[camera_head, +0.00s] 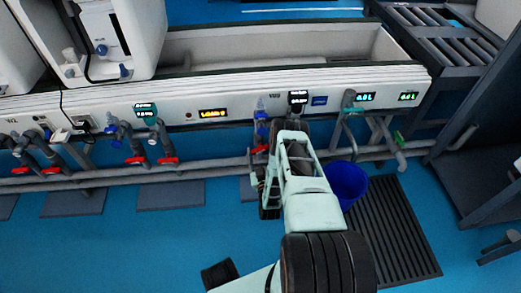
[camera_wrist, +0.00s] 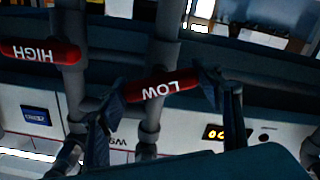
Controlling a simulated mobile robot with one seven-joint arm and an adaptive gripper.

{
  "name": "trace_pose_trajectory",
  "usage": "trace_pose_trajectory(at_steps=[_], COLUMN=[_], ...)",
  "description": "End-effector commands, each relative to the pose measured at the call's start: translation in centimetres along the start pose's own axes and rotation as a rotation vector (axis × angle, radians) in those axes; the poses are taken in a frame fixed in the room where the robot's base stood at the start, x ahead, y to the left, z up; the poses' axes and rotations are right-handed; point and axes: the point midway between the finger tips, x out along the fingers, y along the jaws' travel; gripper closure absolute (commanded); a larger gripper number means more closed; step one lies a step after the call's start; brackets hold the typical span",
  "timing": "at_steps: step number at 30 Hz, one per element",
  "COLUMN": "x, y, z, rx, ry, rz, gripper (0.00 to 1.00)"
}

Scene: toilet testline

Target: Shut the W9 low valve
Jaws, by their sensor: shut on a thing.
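In the wrist view, which shows the panel upside down, a red valve handle marked LOW (camera_wrist: 160,88) lies across its grey pipe, slightly tilted. My gripper (camera_wrist: 163,92) has one dark finger at each end of this handle and is closed on it. A second red handle marked HIGH (camera_wrist: 38,52) sits on the neighbouring pipe to the left, clear of the fingers. In the head view, my arm reaches to the bench front and hides the fingertips. One red handle (camera_head: 260,149) shows just left of the arm; I cannot tell which of the two it is.
The white bench front (camera_head: 210,100) carries several small displays and more red handles, such as one on the left (camera_head: 168,160). A blue bucket (camera_head: 347,182) stands right of my arm, beside a dark floor grate (camera_head: 393,225). A dark frame stands at the right.

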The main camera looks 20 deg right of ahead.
Motion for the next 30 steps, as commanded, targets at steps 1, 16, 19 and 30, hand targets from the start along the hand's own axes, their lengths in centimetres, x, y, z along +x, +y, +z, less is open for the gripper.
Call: trace_pose_trajectory(at_steps=[1, 16, 19, 30], x=[0.11, 0.15, 0.15, 0.18], y=[0.06, 0.09, 0.07, 0.05], z=[-0.03, -0.02, -0.03, -0.06], rx=[0.038, 0.369, 0.404, 0.445], ry=[0.001, 0.001, 0.001, 0.002], rz=[0.001, 0.002, 0.001, 0.001], gripper=[0.64, 0.64, 0.64, 0.64])
